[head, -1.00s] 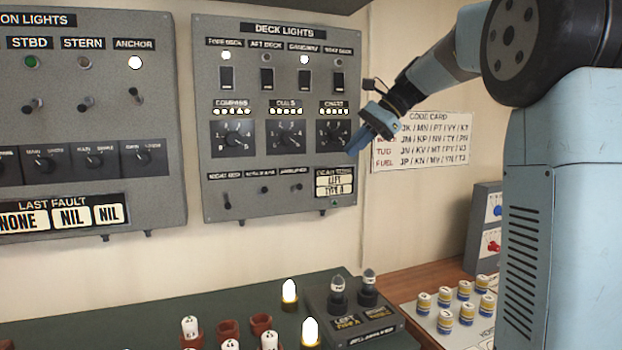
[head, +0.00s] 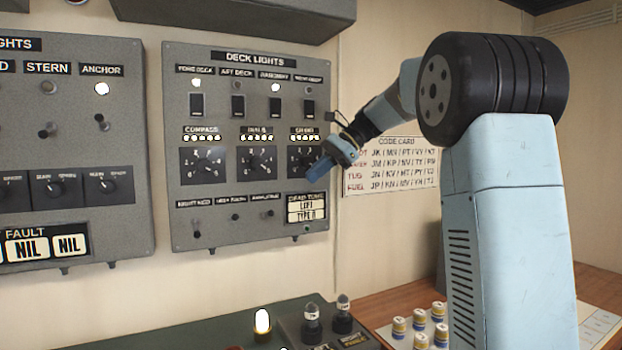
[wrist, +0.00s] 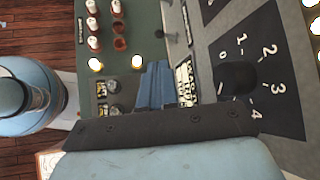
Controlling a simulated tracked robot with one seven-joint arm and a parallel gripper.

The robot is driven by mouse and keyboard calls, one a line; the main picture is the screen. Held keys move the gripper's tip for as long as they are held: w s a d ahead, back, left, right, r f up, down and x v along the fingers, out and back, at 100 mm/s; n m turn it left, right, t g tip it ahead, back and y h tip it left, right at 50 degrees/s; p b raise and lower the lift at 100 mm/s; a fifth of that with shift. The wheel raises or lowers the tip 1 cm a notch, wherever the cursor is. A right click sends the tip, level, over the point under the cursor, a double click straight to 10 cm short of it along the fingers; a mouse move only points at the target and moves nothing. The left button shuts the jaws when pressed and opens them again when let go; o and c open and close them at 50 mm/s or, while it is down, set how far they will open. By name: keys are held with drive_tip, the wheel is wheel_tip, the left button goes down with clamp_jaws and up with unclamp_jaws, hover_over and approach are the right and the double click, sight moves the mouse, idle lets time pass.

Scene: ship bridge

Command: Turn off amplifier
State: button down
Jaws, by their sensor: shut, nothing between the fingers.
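The deck lights panel (head: 172,120) hangs on the wall in the head view. The amplifier switch (head: 269,213) is a small dark toggle in its bottom row, under a blurred label that seems to read amplifier. I cannot tell whether its lever points up or down. My gripper (head: 318,172) is shut and empty. Its blue fingers are at the panel's right side, in front of or beside the chart dial (head: 303,161), up and right of the switch. The wrist view shows the shut fingers (wrist: 155,86) beside the dial's knob (wrist: 238,77); I cannot tell if they touch.
Right of the amplifier switch is the dead tube display (head: 306,208). Two other toggles (head: 196,233) (head: 235,216) sit to its left. Below is a green console (head: 215,335) with tubes and a lit lamp (head: 262,321). A code card (head: 390,165) is on the wall.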

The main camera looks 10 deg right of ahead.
approach(268, 214)
drive_tip(key=x, duration=0.5)
drive_tip(key=shift+w+f, duration=0.35)
